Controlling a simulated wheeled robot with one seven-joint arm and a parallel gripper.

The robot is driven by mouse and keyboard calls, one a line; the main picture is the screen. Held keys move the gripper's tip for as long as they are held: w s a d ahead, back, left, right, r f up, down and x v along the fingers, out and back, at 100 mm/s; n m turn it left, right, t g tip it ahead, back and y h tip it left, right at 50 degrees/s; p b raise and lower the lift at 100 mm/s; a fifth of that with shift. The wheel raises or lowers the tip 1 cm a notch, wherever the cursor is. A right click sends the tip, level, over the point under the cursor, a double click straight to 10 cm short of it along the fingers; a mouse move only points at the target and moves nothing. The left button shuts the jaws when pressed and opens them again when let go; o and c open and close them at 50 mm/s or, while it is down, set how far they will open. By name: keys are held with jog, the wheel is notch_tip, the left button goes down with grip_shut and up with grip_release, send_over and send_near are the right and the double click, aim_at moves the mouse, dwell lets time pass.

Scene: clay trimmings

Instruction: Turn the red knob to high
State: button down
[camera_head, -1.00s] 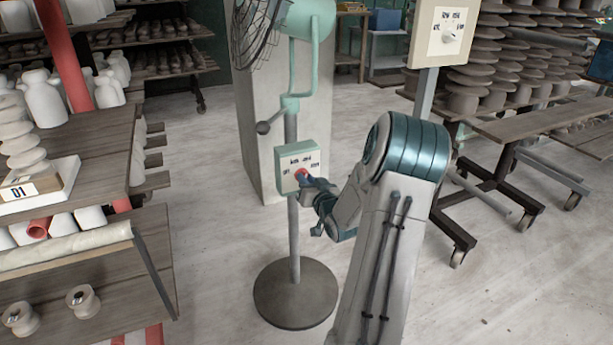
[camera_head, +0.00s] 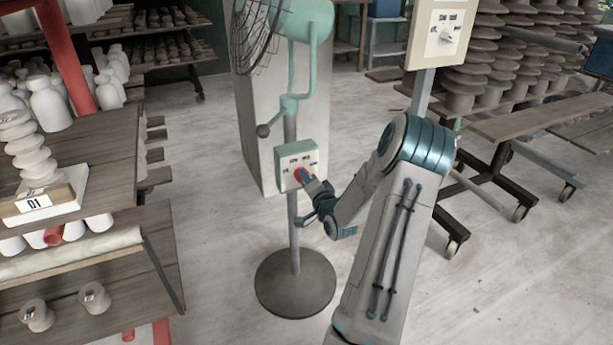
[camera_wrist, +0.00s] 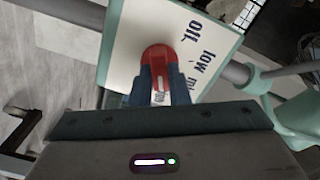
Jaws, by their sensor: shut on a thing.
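The red knob (camera_wrist: 159,55) sits on a pale control panel (camera_wrist: 122,65) on a green box. In the wrist view the words "off", "low" and part of another label beginning "mi" are readable; the rest is hidden behind my gripper. My gripper (camera_wrist: 159,88) is shut on the knob, one dark blue finger on each side. A whitish mark shows on the knob between the fingers; which label it points to I cannot tell. In the head view the red knob (camera_head: 300,174) is partly covered by my gripper (camera_head: 304,177), and the panel (camera_head: 310,158) is on the fan's pole.
The fan cage (camera_head: 255,35) and a side lever (camera_head: 263,131) are above the panel. The round base (camera_head: 295,283) stands on open floor. Another panel with a white knob (camera_head: 446,35) is at upper right. Shelves of pottery stand left; a wheeled rack (camera_head: 530,130) stands right.

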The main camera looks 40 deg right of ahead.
jog(key=shift+a+f+m, duration=0.1)
jog(key=shift+f+m, duration=0.1)
jog(key=shift+m, duration=0.3)
jog(key=c, duration=1.4)
grip_release()
jog(key=shift+r, duration=0.1)
jog(key=shift+s, duration=0.15)
jog(key=p+v, duration=0.2)
jog(key=v, duration=1.1)
jog(key=shift+s, duration=0.3)
